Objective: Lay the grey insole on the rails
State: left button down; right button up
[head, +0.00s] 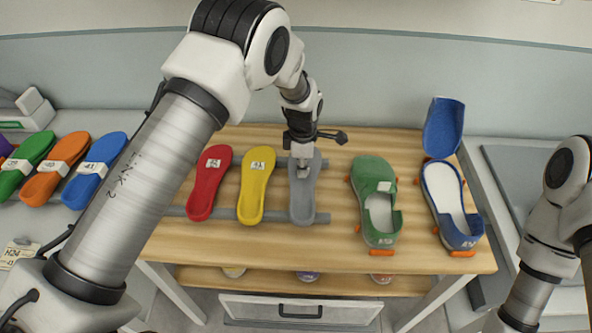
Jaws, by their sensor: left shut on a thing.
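The grey insole (303,203) lies over the two grey rails (275,217) on the wooden table, to the right of the yellow insole. My left gripper (303,167) is at the grey insole's far end, shut on it from above. The gripper's fingers hide part of that end, and I cannot tell whether the insole rests fully on the rails. The yellow insole (252,190) and the red insole (208,185) lie across the rails to the left. My right arm shows at the right edge, but its gripper is out of view.
A green shoe (374,172) and a blue shoe (461,233) stand on orange supports right of the grey insole. Green, orange and blue insoles (94,170) lie on the left side surface. A drawer (300,311) is below the table.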

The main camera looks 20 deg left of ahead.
pick_arm(q)
jog(key=shift+w+a, duration=0.1)
jog(key=shift+a, duration=0.2)
jog(key=shift+w+f, duration=0.1)
jog(key=shift+d+f, duration=0.25)
jog(key=shift+d, duration=0.2)
jog(key=shift+a+f+b, duration=0.1)
jog(key=shift+f+b, duration=0.1)
jog(key=shift+b, duration=0.1)
jog(key=c, duration=1.3)
grip_release()
jog(key=shift+a, duration=0.1)
jog(key=shift+c, duration=0.2)
jog(key=shift+o, duration=0.3)
pick_arm(e)
jog(key=shift+w+f, duration=0.2)
jog(key=shift+w, duration=0.05)
pick_arm(q)
jog(key=shift+r, duration=0.1)
pick_arm(e)
jog(key=shift+d, duration=0.1)
pick_arm(q)
notch_tip(320, 180, up, 13)
jog(key=b, duration=0.1)
jog(key=shift+b, duration=0.35)
pick_arm(e)
jog(key=shift+f, duration=0.9)
